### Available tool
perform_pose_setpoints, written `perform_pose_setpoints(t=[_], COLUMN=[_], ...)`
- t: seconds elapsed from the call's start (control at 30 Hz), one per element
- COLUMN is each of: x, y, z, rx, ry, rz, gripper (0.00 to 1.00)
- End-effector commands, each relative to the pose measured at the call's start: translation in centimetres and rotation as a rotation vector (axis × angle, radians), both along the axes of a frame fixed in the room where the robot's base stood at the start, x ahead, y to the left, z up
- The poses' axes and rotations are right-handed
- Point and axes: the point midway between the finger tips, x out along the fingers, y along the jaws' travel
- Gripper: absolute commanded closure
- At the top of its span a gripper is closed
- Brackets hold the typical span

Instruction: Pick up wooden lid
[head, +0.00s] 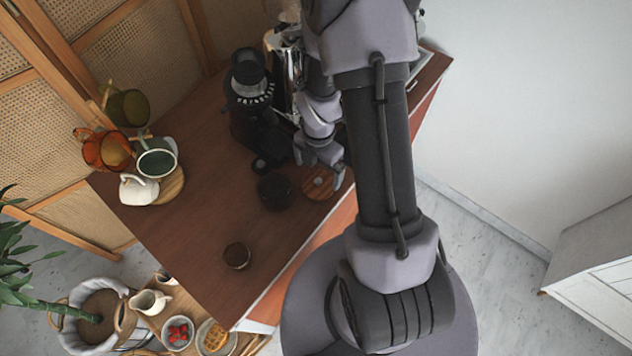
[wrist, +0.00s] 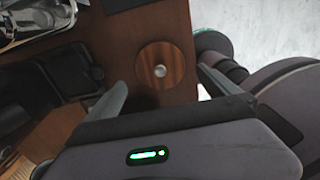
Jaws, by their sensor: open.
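The wooden lid (wrist: 176,82) is a round brown disc with a small silver knob at its centre. In the wrist view it lies on the cart top near the edge, ahead of and between my two fingers. In the head view the wooden lid (head: 316,188) shows near the right edge of the cart, partly covered by my gripper. My gripper (head: 323,170) is open and empty just above it. In the wrist view my gripper (wrist: 163,88) has its fingers wide apart. I cannot tell whether a finger touches the lid.
A dark round container (head: 274,190) stands just left of the lid. A black grinder (head: 250,100) and an espresso machine stand behind. A small jar (head: 237,256) is nearer the front. Mugs hang on a rack (head: 170,186) at the left. The middle of the cart top (head: 200,215) is clear.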

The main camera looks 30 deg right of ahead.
Motion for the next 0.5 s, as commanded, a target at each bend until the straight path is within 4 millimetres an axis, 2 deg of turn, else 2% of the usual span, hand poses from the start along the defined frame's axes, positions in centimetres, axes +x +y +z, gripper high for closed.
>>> perform_pose_setpoints(t=[0.13,0.3,0.4,0.5], x=[0.0,-0.1,-0.1,0.0], y=[0.0,0.1,0.0,0.0], z=[-1.9,-5.3,-6.1,-6.1], rx=[0.001,0.001,0.0,-0.001], ry=[0.001,0.001,0.0,-0.001], rz=[0.0,0.0,-0.001,-0.001], gripper=[0.0,0.0,0.0,0.0])
